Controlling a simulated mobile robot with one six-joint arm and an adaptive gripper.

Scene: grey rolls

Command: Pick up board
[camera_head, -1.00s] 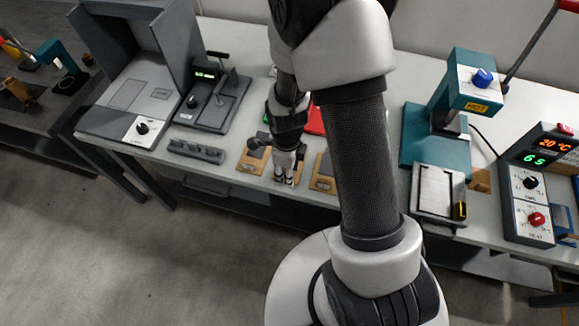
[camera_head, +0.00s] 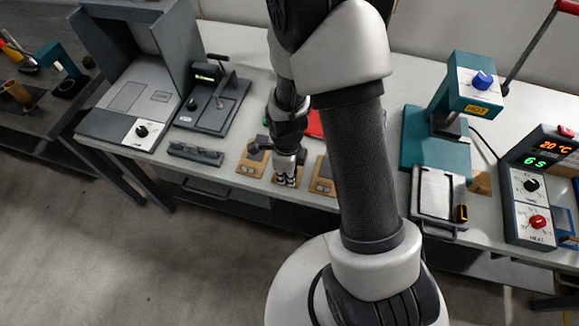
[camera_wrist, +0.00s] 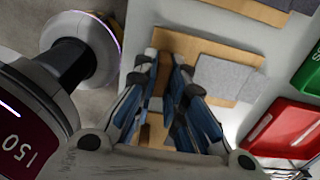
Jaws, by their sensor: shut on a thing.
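Several small wooden boards lie in a row along the front of the white table. My gripper (camera_head: 286,182) is down at the middle board (camera_head: 279,166), its fingers nearly together and pointing down. In the wrist view my gripper (camera_wrist: 162,62) has its fingertips over the near part of the wooden board (camera_wrist: 203,50). A grey square piece (camera_wrist: 222,78) lies on that board. The fingers hide the exact point of contact. A left board (camera_head: 250,160) and a right board (camera_head: 323,175) lie on either side, apart from the fingers.
A red tray (camera_wrist: 283,128) and a green tray (camera_wrist: 310,72) stand behind the boards. A grey slotted rack (camera_head: 195,153) lies to the left. A teal press (camera_head: 435,135) and a heater box (camera_head: 530,190) stand to the right.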

